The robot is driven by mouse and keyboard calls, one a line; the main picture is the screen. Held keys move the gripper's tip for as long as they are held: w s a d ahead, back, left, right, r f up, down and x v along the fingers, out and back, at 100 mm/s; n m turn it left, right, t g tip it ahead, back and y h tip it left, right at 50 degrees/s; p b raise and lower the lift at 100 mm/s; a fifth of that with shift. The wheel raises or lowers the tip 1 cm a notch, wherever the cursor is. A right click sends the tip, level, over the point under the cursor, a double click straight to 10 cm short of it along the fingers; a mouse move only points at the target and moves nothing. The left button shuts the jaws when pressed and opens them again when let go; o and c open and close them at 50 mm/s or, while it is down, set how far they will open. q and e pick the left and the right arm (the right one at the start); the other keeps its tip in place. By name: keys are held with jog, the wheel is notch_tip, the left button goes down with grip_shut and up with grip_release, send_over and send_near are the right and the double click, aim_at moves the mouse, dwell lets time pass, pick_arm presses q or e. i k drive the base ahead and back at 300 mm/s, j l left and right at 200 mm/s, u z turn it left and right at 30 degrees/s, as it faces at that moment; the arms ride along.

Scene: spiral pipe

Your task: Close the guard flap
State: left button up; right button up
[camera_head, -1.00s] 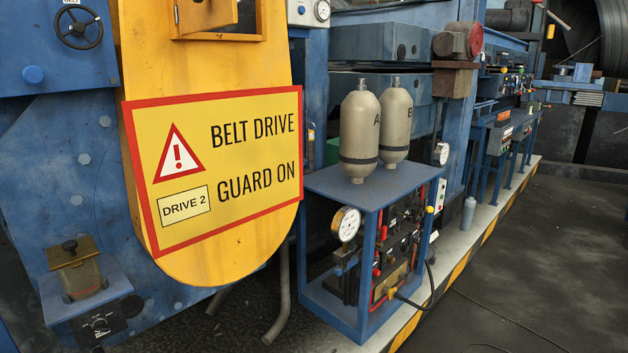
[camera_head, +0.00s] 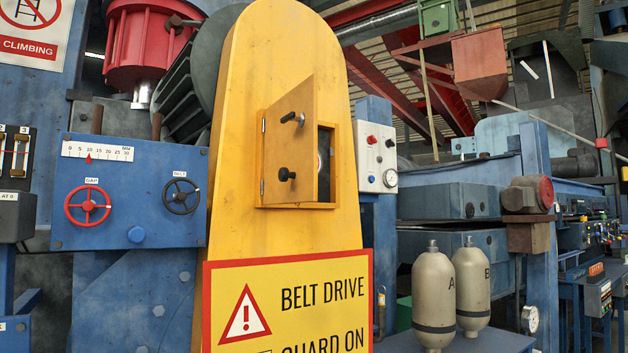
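The guard flap (camera_head: 291,150) is a small yellow door on the tall yellow belt guard (camera_head: 288,232). It is hinged on its left side and stands partly open, swung outward, with a gap along its right edge. Two black knobs stick out from its face, one high and one low. Part of a round dial shows in the opening (camera_head: 325,165) behind it. Neither of my grippers is in view.
A warning sign (camera_head: 290,300) covers the guard's lower part. A blue panel (camera_head: 128,190) with red and black handwheels is at left. A switch box (camera_head: 377,158) is close at right. Two grey bottles, A (camera_head: 433,297) and B (camera_head: 471,285), stand lower right.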

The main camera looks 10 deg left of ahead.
aim_at(290, 162)
jog(key=i+l+u, duration=0.25)
jog(key=l+u, duration=0.25)
jog(key=i+l+u, duration=0.25)
jog(key=k+l, duration=0.1)
